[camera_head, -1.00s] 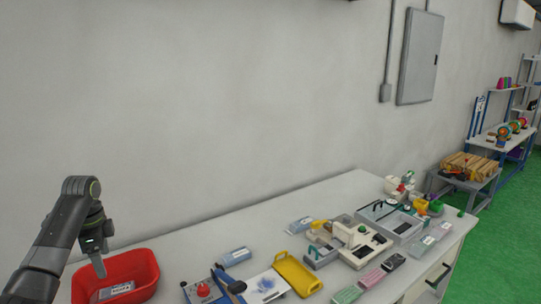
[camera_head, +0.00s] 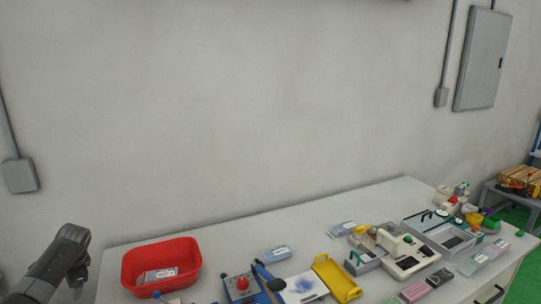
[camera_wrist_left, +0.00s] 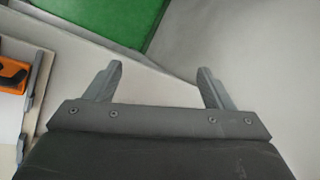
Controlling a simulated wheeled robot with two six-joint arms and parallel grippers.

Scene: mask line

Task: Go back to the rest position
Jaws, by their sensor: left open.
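My left arm comes in at the bottom left of the head view, and its gripper (camera_head: 77,289) hangs small and dark left of the red bin. In the left wrist view my left gripper (camera_wrist_left: 160,80) has its two grey fingers spread wide with nothing between them. My right gripper is in neither view.
The red bin (camera_head: 188,254) on the white table (camera_head: 225,243) holds a grey labelled pack (camera_head: 160,274). A blue device with a red knob (camera_head: 242,284), a yellow tray (camera_head: 337,277) and a white machine (camera_head: 405,256) stand to its right. The wrist view shows green floor (camera_wrist_left: 120,22) and an orange object (camera_wrist_left: 13,74).

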